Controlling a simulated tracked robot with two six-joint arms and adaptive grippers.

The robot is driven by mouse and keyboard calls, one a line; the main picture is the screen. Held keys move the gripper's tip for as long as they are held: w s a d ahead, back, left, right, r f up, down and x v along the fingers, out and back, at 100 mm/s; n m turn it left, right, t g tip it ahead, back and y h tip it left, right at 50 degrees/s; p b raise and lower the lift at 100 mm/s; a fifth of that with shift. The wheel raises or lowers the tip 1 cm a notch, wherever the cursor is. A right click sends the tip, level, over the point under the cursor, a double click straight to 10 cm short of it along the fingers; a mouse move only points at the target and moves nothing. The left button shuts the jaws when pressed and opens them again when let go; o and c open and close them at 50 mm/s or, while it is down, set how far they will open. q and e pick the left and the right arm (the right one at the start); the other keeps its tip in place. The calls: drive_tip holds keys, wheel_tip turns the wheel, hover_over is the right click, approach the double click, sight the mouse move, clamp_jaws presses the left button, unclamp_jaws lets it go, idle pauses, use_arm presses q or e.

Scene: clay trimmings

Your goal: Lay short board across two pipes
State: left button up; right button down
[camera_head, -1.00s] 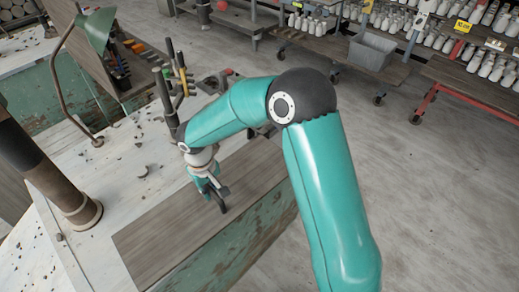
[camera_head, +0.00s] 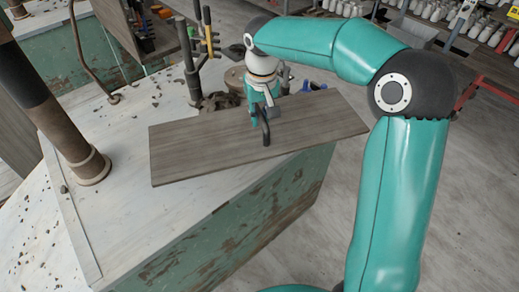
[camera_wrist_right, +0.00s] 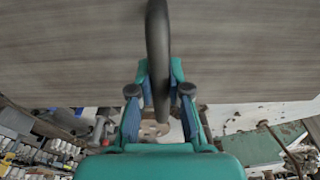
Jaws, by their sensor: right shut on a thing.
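The short board (camera_head: 205,145) is a flat grey-brown wooden plank. It appears raised over the pale bench top, and its right end reaches past the bench edge. My right gripper (camera_head: 262,112) is above the board's middle, shut on a dark upright handle-like bar (camera_head: 265,135) on the board. In the right wrist view the bar (camera_wrist_right: 157,45) passes between the fingers, with the board (camera_wrist_right: 70,50) filling the top. I cannot make out two lying pipes. My left gripper is out of view.
The bench (camera_head: 110,215) has a green, worn side and scattered clay crumbs. A tool stand (camera_head: 190,60) and a round brown disc (camera_head: 235,77) are behind the board. A thin bent pole (camera_head: 83,55) stands at back left. The bench's front left is mostly clear.

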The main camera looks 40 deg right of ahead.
wheel_tip(320, 180, down, 14)
drive_tip(key=shift+f, duration=0.1)
idle(0.5)
drive_tip(key=c, duration=1.1)
unclamp_jaws()
